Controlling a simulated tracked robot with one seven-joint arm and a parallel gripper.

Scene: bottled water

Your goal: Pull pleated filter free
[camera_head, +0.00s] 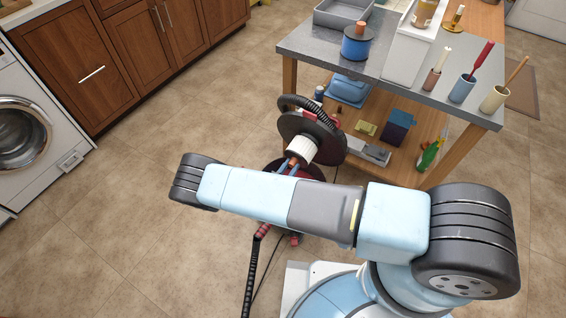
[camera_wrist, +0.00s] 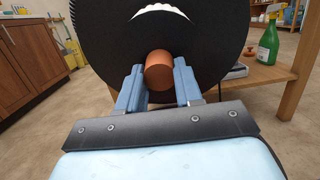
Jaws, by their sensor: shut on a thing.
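The white pleated filter (camera_head: 303,150) sits against a round black part (camera_head: 330,137) of the vacuum cleaner, above its dark red-and-black body (camera_head: 318,175). An orange knob (camera_wrist: 158,70) stands out at the filter's near end. My gripper (camera_wrist: 159,82) is shut on this knob, one blue finger on each side. In the head view my gripper (camera_head: 290,165) is at the filter's lower end, partly behind my arm. In the wrist view a black round face fills the space behind the knob, with a white scalloped strip at the top. I cannot tell whether the filter is still seated.
A grey-topped table (camera_head: 440,97) at the upper right carries cups, a blue pot and a tray. Its lower shelf (camera_head: 405,160) holds boxes and a green spray bottle (camera_head: 428,155). The vacuum's hose (camera_head: 252,275) lies at the front. Open floor (camera_head: 120,215) is at the left.

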